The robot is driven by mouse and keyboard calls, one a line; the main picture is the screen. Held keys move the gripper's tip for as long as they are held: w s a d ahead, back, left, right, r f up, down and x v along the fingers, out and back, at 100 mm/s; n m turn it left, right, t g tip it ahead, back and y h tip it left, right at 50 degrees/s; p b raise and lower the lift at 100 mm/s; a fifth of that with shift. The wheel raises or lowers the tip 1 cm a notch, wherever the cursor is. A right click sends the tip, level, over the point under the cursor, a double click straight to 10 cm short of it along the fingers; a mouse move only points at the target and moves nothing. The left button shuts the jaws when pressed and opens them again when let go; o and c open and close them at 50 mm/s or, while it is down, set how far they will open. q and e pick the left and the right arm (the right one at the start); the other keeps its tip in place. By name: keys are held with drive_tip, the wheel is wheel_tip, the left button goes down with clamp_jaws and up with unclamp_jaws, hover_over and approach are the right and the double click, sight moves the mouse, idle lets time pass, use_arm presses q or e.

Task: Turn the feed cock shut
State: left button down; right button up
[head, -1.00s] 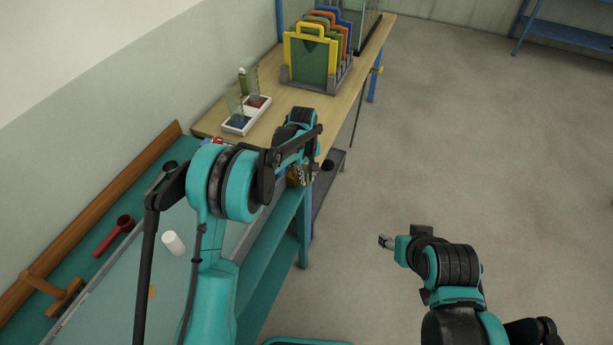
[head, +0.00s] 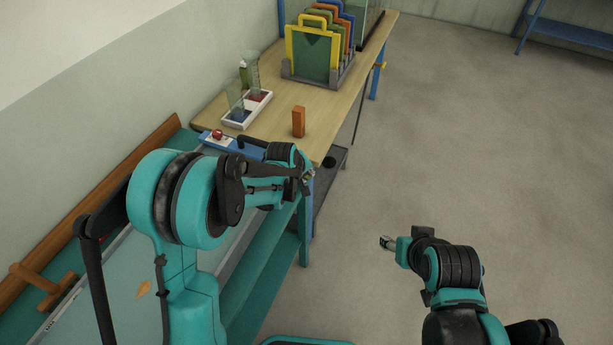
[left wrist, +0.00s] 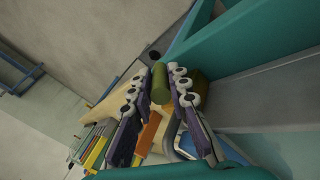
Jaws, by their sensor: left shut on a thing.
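An olive-brass rounded piece (left wrist: 160,84), which looks like the handle of the feed cock, lies between my left fingers in the left wrist view. A similar olive part also shows just beyond the right finger. My left gripper (head: 308,178) is at the front edge of the wooden bench, above the teal lower frame. In the left wrist view my left gripper (left wrist: 168,78) is shut on the olive piece. The cock's body is mostly hidden by the fingers and wrist. My right gripper (head: 387,242) hangs over bare floor, away from the bench; its opening is too small to judge.
A wall is at left. The floor (head: 480,160) at right is clear.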

use_arm(q)
drive_tip(key=shift+s+f+t+b, duration=0.15)
drive_tip(key=shift+s+t+b, duration=0.05)
drive_tip(key=shift+t+b, duration=0.35)
drive_tip(key=shift+h, duration=0.3)
drive_tip(key=c, duration=1.4)
unclamp_jaws()
drive_tip(key=shift+c, duration=0.2)
drive_tip(key=shift+w, duration=0.1)
drive_tip(key=v, duration=1.2)
